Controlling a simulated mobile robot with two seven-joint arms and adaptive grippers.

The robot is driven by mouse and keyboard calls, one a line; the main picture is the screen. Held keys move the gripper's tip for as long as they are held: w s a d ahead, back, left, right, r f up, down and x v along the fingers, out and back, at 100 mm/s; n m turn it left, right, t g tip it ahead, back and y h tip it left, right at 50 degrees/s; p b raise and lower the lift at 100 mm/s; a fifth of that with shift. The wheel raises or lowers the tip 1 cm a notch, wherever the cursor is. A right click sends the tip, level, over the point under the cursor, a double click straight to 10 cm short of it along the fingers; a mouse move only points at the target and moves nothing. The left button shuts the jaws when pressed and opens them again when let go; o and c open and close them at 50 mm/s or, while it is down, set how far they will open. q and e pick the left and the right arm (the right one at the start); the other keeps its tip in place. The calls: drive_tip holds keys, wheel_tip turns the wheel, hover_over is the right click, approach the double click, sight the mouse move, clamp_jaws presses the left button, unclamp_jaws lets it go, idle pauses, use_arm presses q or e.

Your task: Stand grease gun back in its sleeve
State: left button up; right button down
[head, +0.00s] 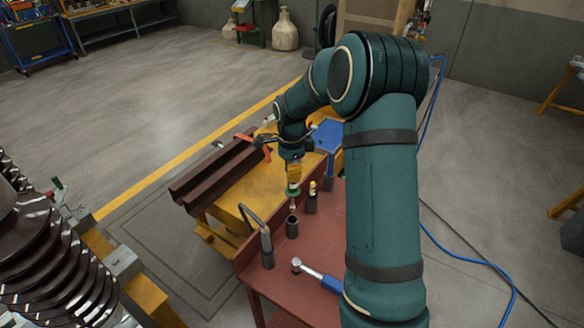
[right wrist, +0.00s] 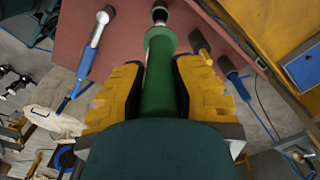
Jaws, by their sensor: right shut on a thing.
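The green grease gun (right wrist: 158,82) is gripped upright in my right gripper (head: 293,178). In the right wrist view the yellow fingers of that gripper (right wrist: 160,75) press on both sides of its green body, below a wider green collar. In the head view its green collar and silver lower end (head: 292,203) point down over a dark open sleeve (head: 292,229) on the red bench. The silver end is at or just above the sleeve mouth; I cannot tell which. The sleeve also shows at the top of the right wrist view (right wrist: 160,14). My left gripper is out of view.
On the red bench (head: 325,240), a dark sleeve with a yellow-topped item (head: 311,202) stands close behind. A sleeve with a bent grey handle (head: 266,248) stands at front left. A blue-handled hammer (head: 316,275) lies at the front. A yellow table holds a brown channel (head: 215,170).

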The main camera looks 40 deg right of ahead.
drive_tip(key=shift+f+b, duration=0.65)
drive_tip(key=shift+f, duration=0.45)
drive_tip(key=shift+r, duration=0.1)
drive_tip(key=shift+a, duration=0.1)
idle(0.4)
drive_tip(key=b, duration=0.3)
hover_over(292, 206)
drive_tip(key=shift+w+f, duration=0.2)
drive_tip(key=shift+f, duration=2.55)
drive_tip(key=shift+f+b, duration=1.45)
drive_tip(key=shift+f, duration=1.05)
drive_tip(key=c, duration=0.8)
unclamp_jaws()
drive_tip(key=shift+c, duration=0.2)
